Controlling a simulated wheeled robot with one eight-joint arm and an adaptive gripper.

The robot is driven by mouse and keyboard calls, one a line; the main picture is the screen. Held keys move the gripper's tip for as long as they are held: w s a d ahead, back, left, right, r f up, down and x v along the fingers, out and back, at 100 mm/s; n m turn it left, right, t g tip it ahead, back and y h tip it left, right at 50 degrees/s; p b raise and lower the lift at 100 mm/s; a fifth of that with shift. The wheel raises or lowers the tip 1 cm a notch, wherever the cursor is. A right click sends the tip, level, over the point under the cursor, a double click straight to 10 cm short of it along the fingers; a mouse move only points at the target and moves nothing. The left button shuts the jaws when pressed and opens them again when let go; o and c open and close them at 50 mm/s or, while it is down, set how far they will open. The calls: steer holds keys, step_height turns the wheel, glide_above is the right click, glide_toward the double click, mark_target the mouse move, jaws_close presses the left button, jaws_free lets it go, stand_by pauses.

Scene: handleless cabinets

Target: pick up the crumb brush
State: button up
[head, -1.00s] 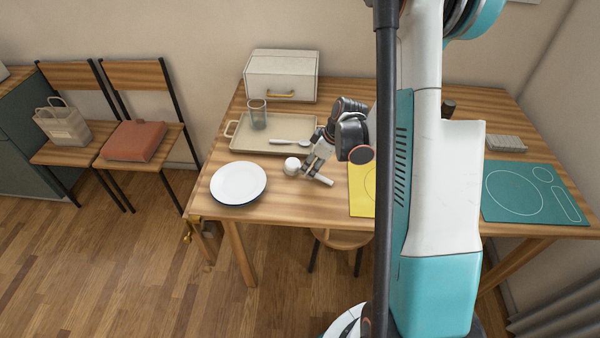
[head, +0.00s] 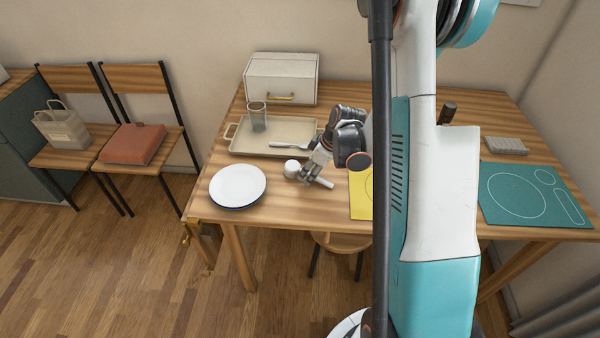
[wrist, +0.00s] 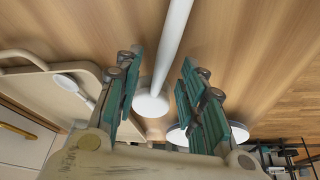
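A white object with a long round handle and a round head, which looks like the crumb brush (head: 292,167), lies on the wooden table between the plate and the yellow mat. In the wrist view its handle (wrist: 174,45) runs from the top edge down to the round head (wrist: 151,102). My gripper (head: 310,176) is low over it, fingers pointing down at the handle. In the wrist view my gripper (wrist: 162,78) is open, with one teal-padded finger on each side of the handle and gaps visible. In the head view the fingers partly hide the handle.
A white plate (head: 238,185) is left of the brush. Behind is a beige tray (head: 245,146) with a glass (head: 257,117) and a spoon-like utensil (head: 288,145). A yellow mat (head: 360,195) is close on the right. A white box (head: 281,78) stands at the back.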

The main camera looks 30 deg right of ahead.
steer(key=shift+c, duration=0.2)
jaws_close()
stand_by(0.3)
steer(key=shift+r+p, duration=0.35)
steer(key=shift+p, duration=0.1)
step_height(320, 180, up, 20)
steer(key=p, duration=0.7)
steer(key=shift+f, duration=0.1)
